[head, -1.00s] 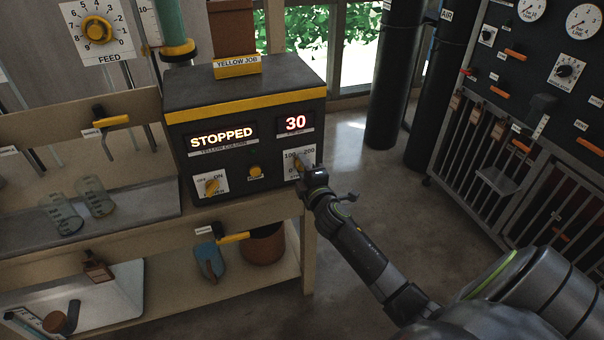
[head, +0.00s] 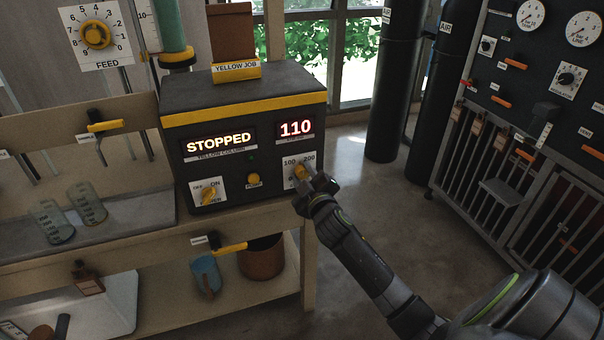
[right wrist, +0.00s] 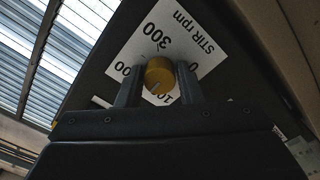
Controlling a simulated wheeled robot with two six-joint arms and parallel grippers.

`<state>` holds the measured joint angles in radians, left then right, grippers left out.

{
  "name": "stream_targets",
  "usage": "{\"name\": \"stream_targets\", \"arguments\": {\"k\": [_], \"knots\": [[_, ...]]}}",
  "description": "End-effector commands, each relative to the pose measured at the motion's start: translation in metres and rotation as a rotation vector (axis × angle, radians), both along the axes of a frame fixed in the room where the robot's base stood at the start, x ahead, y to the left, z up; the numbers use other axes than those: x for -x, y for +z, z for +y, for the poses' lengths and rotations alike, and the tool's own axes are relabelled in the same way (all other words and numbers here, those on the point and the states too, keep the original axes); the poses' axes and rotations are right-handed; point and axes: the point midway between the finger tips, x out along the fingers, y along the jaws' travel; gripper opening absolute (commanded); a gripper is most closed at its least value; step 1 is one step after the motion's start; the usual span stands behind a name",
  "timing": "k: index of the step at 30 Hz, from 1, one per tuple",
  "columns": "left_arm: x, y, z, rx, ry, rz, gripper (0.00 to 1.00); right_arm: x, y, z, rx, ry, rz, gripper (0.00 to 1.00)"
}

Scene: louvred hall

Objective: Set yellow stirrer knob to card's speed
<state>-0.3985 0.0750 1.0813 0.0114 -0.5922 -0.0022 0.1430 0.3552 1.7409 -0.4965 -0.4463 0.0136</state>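The yellow stirrer knob (head: 299,171) is on a white dial plate at the lower right of the dark control box (head: 245,103). In the right wrist view the knob (right wrist: 159,75) sits between both fingers on the plate marked STIR rpm. My right gripper (head: 304,177) is shut on it, a finger against each side. The red display (head: 295,128) above reads 110, and the wide display (head: 219,143) reads STOPPED. A yellow holder labelled YELLOW JOB (head: 236,69) stands on top; I cannot read a speed on any card there. My left gripper is out of view.
The box's left knob (head: 208,195), marked OFF and ON, and a small yellow button (head: 253,179) are beside the stirrer dial. Beakers (head: 88,203) stand at left. A valve panel (head: 545,80) is at right, with open floor between.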

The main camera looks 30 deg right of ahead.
Motion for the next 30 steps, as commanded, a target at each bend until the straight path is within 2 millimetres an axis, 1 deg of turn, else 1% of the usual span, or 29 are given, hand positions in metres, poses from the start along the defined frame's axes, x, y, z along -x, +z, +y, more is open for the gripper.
{"name": "stream_targets", "arguments": {"k": [1,4,11,14,27,30], "knots": [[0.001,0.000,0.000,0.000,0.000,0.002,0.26,0.000,0.000,0.000,0.001,0.000,0.000,0.41],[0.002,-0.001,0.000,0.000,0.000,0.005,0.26,0.000,0.000,0.000,0.001,0.001,0.000,0.54],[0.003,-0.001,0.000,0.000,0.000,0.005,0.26,0.000,0.001,0.000,0.002,0.001,-0.001,0.54],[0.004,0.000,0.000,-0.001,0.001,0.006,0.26,0.004,0.001,0.001,0.002,0.002,-0.002,0.54],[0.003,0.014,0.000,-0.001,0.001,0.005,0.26,0.054,0.002,0.013,0.001,0.002,-0.002,0.54],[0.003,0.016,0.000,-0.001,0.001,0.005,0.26,0.063,0.001,0.016,0.002,0.002,-0.002,0.54]]}}
